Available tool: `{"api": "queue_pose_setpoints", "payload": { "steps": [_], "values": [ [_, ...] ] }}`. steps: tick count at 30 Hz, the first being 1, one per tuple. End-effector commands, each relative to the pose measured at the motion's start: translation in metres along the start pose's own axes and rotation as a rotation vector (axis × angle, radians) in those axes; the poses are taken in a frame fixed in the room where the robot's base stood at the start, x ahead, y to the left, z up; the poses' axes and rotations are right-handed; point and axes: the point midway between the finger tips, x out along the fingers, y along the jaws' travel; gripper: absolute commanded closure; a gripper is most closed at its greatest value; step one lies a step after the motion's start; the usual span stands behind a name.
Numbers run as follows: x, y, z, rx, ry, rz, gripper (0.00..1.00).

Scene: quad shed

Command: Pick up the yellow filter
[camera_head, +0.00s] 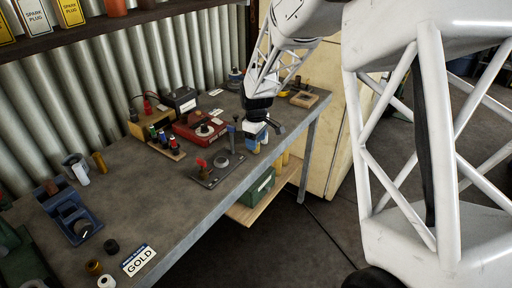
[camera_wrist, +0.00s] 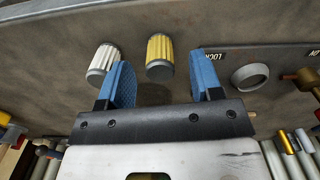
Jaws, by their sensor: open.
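The yellow filter (camera_wrist: 160,57), a short ribbed cylinder with a grey end, is on the grey bench in the wrist view. It lies in the gap between the two blue fingers of my gripper (camera_wrist: 163,80), a little beyond their tips. My gripper is open with nothing between its fingers. A similar white filter (camera_wrist: 103,62) is left of the yellow one, close to the left finger and partly covered by it. In the head view my gripper (camera_head: 256,132) is low at the bench's front edge; I cannot clearly make out the yellow filter there.
A dark plate (camera_head: 214,170) with a ring and red knob is close beside my gripper, at the right in the wrist view. A red box (camera_head: 198,128) and a rack of small coloured items (camera_head: 163,140) are farther back. The bench (camera_head: 160,205) has free room at front left.

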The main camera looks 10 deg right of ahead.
Motion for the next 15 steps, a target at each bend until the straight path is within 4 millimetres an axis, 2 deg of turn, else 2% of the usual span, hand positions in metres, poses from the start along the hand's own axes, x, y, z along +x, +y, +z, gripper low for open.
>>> {"api": "queue_pose_setpoints", "payload": {
  "steps": [6,15],
  "values": [
    [0.022,0.0,0.0,0.0,0.0,0.0,0.41],
    [0.025,0.0,0.0,0.0,0.001,0.001,0.41]
  ]
}}
